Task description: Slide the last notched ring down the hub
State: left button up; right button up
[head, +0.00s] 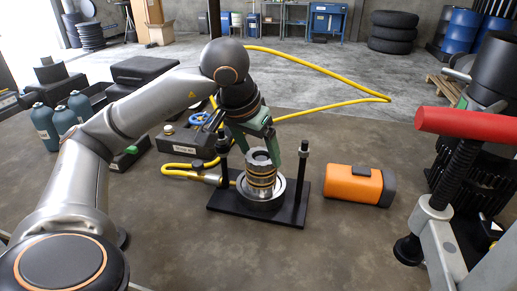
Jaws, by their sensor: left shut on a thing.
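The hub (262,188) stands upright in a round metal seat on a black base plate (225,208), between two black posts. Several copper-coloured and grey rings sit stacked around the hub. My left gripper (258,148) comes down from above, its green fingers at the upper end of the hub. It is shut on the notched ring, which is small and partly hidden between the fingers. I cannot tell the ring's exact height on the hub. My right gripper is not in view.
The posts (304,160) stand close on both sides of the hub. An orange case (359,186) lies to the right. A yellow hose (180,171) runs from the left to the fixture. A red-handled press (466,124) stands at far right. The floor in front is clear.

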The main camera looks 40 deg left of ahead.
pick_arm(q)
jog(key=o, duration=1.5)
jog(key=shift+r, duration=0.15)
jog(key=p+v, duration=0.1)
jog(key=v, duration=0.5)
jog(key=p+v, duration=0.3)
jog(key=v, duration=0.1)
jog(key=w+p+v, duration=0.1)
jog(key=p+v, duration=0.2)
jog(key=v, duration=0.1)
jog(key=w+r+p+v, duration=0.1)
jog(key=p+v, duration=0.2)
jog(key=v, duration=0.1)
jog(key=shift+r, duration=0.35)
